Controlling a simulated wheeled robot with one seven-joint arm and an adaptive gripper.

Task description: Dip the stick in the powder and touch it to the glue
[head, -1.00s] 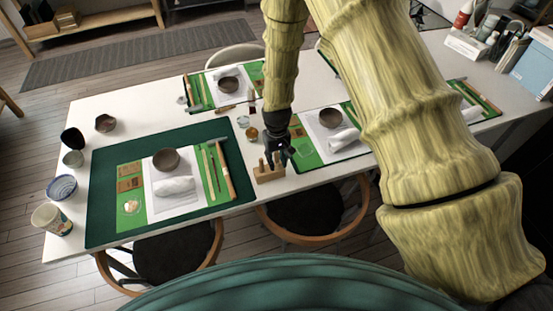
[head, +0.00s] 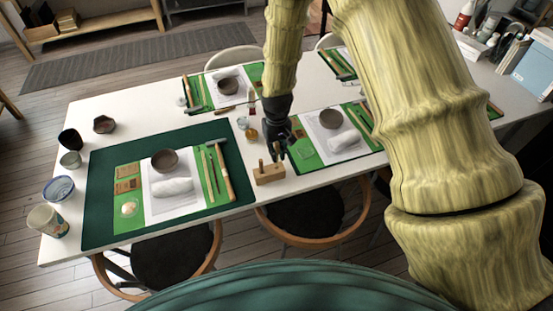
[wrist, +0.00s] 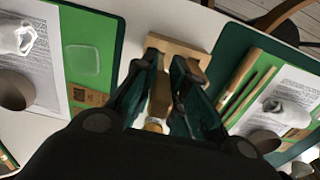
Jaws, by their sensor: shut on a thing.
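My gripper (head: 278,154) is over the right part of a small wooden block (head: 268,175) at the table's front edge. In the wrist view its two dark fingers (wrist: 163,88) are shut on a thin wooden stick (wrist: 158,98). The wooden block (wrist: 185,46) lies just beyond them; I cannot tell whether the stick still touches it. A small amber-coloured cup (head: 251,135), perhaps the powder, stands behind the block. A clear dish with pale content (head: 129,209) lies on the left green mat; I cannot tell whether it is the glue.
A dark green mat (head: 102,180) with a grey bowl (head: 164,160), white wrapped roll and tools lies left. Another setting with a bowl (head: 331,118) lies close right of my gripper. Cups, including a patterned one (head: 47,221), line the left edge. Stools stand in front.

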